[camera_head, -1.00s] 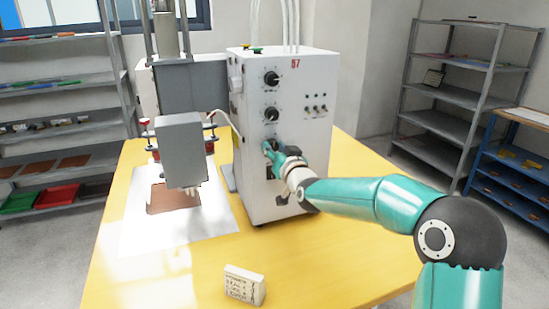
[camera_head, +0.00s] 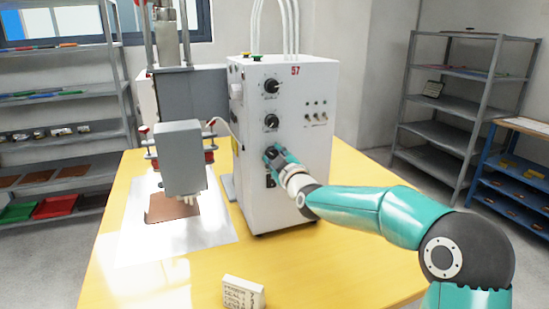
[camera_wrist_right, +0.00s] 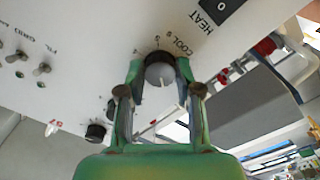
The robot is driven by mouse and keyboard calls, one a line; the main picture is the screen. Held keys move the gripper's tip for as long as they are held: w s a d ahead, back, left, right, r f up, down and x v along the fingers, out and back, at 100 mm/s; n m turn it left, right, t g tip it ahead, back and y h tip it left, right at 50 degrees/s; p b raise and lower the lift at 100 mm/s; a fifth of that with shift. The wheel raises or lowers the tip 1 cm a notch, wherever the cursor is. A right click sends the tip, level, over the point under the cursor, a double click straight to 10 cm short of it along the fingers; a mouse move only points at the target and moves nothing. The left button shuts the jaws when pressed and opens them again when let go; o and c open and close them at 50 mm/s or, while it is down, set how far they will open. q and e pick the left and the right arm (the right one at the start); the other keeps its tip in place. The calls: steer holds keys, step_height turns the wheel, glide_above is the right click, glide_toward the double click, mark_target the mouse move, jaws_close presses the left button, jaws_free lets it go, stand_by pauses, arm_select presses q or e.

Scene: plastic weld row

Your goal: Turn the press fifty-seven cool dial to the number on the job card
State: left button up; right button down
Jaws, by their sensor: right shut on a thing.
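The press (camera_head: 305,150) is a white cabinet marked 57 in red, with a column of black dials on its front. The cool dial (camera_wrist_right: 160,70) shows in the right wrist view as a round knob with a grey face, beside lettering that reads COOL. My right gripper (camera_head: 273,154) is shut on this dial, one finger on each side, and hides most of it in the head view. The job card (camera_head: 243,292) is a small white block with dark lines of writing, on the table's front part; I cannot read its number. My left gripper is out of view.
Two other dials (camera_head: 271,86) and several toggle switches (camera_head: 316,118) are on the same panel. The press head (camera_head: 180,160) hangs left of the cabinet above a brown sheet (camera_head: 172,207). The yellow table (camera_head: 330,262) is clear at front right. Shelves stand behind on both sides.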

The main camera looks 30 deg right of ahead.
steer(key=n, duration=0.5)
steer(key=shift+a+f, duration=0.1)
steer(key=shift+a, duration=0.05)
steer(key=shift+n, duration=0.3)
steer(key=shift+f, duration=0.1)
steer(key=c, duration=0.8)
jaws_free()
steer(key=shift+s, duration=0.1)
steer(key=shift+s, duration=0.25)
steer(key=v, duration=1.1)
steer(key=shift+s, duration=0.1)
